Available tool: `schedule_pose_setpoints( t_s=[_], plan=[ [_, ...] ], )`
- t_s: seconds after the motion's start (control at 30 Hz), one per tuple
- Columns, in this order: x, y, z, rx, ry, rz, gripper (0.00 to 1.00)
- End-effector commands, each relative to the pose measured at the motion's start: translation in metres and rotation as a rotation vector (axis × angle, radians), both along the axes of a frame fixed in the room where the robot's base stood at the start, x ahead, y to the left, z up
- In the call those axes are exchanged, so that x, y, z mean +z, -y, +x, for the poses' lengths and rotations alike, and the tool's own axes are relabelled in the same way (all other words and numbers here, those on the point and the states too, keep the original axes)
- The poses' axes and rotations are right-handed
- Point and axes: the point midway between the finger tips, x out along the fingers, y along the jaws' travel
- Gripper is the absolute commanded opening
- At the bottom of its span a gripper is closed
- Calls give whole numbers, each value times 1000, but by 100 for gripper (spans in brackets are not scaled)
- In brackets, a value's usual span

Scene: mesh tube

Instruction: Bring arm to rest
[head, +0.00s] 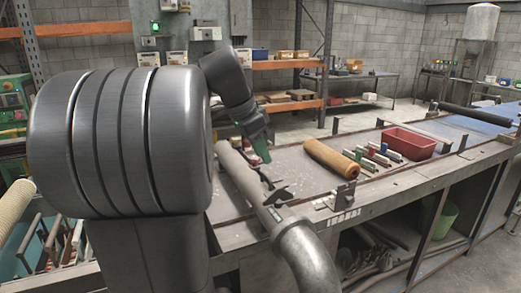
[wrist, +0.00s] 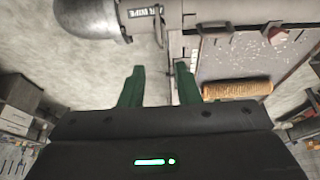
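My gripper (head: 264,155) is raised above the left part of the workbench (head: 290,180) in the head view. In the wrist view its two green fingers (wrist: 160,68) stand apart with nothing between them, so it is open and empty. My large grey arm link fills the left of the head view and hides what is behind it. A brown-orange tube (head: 332,158) lies on the bench, right of the gripper and apart from it; it also shows in the wrist view (wrist: 237,89), where its surface looks ribbed.
A grey pipe (head: 243,178) with a bent elbow (head: 306,255) runs along the bench's left end, close to the gripper. A pale mesh tube (head: 14,203) is at far left.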

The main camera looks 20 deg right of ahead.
Motion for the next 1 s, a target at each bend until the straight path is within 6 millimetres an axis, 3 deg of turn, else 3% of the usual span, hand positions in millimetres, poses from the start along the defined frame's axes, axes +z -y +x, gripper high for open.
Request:
schedule_pose_setpoints(
  t_s=[0.53, 1.0],
  plan=[
    [-7, 3, 0, -1, 0, 0, 29],
    [-87, 36, 2, -3, -4, 2, 29]
  ],
)
